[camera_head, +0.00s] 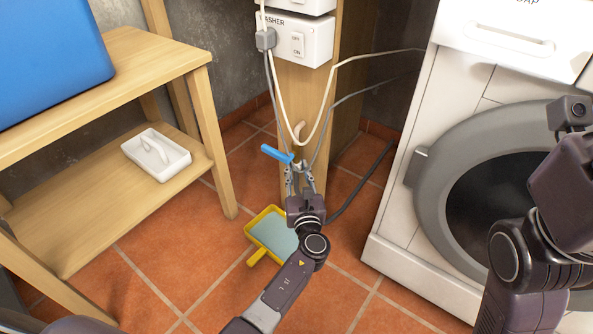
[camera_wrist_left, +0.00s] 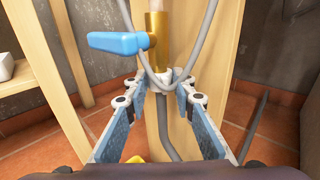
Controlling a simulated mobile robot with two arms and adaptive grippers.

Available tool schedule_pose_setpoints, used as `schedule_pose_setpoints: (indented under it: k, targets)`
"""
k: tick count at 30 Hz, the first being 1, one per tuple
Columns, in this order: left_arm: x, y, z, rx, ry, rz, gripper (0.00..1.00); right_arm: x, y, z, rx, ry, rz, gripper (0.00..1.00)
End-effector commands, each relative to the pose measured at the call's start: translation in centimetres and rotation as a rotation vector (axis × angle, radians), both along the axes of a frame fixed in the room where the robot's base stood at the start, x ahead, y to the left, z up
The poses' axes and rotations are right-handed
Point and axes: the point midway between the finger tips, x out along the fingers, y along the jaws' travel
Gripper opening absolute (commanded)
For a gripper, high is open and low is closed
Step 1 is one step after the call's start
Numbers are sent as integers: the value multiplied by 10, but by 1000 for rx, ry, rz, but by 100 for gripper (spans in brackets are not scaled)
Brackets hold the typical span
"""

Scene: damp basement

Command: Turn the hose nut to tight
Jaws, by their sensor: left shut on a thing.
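The hose nut (camera_wrist_left: 164,84) is a small whitish collar under the brass tap (camera_wrist_left: 157,38), on the wooden post. A grey hose (camera_wrist_left: 164,125) hangs below it. The blue tap handle (camera_head: 275,153) points left; it also shows in the left wrist view (camera_wrist_left: 118,42). My left gripper (camera_head: 299,178) is at the nut from the front, shut on it, with one finger on each side. In the left wrist view, looping cords partly cover the nut. No tight mark is readable. Of my right arm only the wrist part shows, at the right edge; its fingers are out of view.
A washer switch box (camera_head: 303,40) is on the post (camera_head: 292,100), with cords looping close to the tap. The washing machine (camera_head: 405,205) stands right. A wooden shelf (camera_head: 110,215) holding a white tray (camera_head: 157,172) stands left. A yellow-rimmed pan (camera_head: 253,228) lies on the floor.

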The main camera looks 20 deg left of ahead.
Motion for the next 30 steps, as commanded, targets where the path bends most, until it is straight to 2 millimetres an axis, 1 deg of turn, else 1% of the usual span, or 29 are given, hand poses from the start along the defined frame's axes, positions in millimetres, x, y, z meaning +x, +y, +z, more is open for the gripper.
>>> schedule_pose_setpoints:
  k: [13,14,18,26,30]
  targets:
    - [0,0,1,0,-1,10,0,-1,0,1,0,-4,0,0]
    - [1,0,1,1,-2,10,27,-1,0,1,0,-4,0,0]
    - [0,0,1,0,-1,10,41,-2,0,1,0,-5,1,0]
    - [0,0,0,0,-1,9,41,-2,-1,2,7,-8,1,0]
    - [-9,-5,-1,0,1,8,41,-1,-1,2,5,-7,1,0]
